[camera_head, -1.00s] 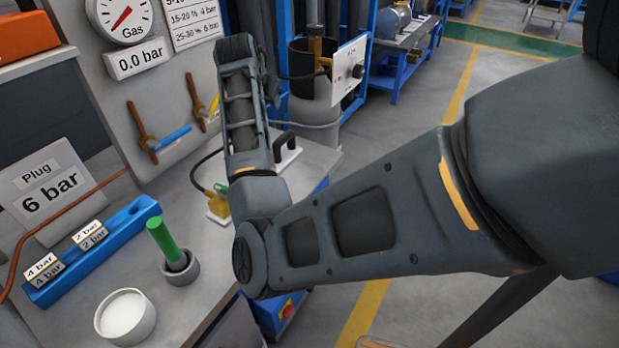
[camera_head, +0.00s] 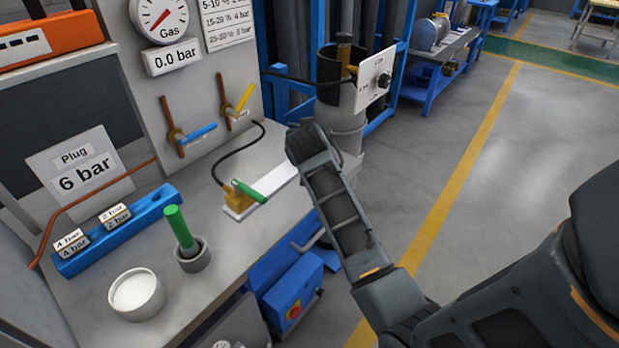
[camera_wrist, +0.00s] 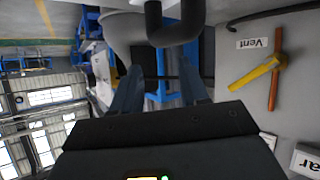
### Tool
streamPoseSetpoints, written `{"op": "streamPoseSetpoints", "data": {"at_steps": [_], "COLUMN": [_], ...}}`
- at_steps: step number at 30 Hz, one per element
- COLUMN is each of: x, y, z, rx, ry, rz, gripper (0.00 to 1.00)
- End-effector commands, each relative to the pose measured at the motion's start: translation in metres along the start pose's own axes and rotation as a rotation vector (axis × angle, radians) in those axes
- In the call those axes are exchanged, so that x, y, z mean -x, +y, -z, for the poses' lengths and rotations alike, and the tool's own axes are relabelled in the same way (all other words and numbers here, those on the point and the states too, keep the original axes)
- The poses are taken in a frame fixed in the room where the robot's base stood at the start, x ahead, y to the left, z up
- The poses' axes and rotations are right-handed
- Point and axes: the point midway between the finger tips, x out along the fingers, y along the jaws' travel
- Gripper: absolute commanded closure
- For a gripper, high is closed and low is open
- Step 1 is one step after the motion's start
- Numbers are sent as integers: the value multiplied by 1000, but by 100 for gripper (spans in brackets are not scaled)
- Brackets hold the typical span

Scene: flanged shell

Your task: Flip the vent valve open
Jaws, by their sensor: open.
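The vent valve (camera_head: 238,103) is on the upright panel, with a yellow lever set at an angle across a copper pipe. In the wrist view the vent valve (camera_wrist: 258,74) shows at the right beside a label reading "Vent". My gripper (camera_wrist: 160,85) is open, with nothing between its fingers, and the valve lies to the right of them, apart. In the head view my arm's end is right of the panel and its fingers cannot be made out. A blue-handled valve (camera_head: 193,133) sits left of the vent valve.
The gas gauge (camera_head: 160,14) has a 0.0 bar sign below it. The bench holds a green-handled valve on a white plate (camera_head: 283,180), a green rod (camera_head: 180,227) in a cup, a white pot (camera_head: 136,294) and a blue rack (camera_head: 150,207). Floor at the right is clear.

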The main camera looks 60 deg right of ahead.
Motion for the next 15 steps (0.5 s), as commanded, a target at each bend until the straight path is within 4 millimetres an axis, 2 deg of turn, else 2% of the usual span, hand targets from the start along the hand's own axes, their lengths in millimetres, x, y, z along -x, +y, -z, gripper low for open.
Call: {"op": "streamPoseSetpoints", "data": {"at_steps": [15], "x": [50], "y": [-8], "z": [-54], "rx": [223], "ry": [124], "rz": [195], "gripper": [56]}}
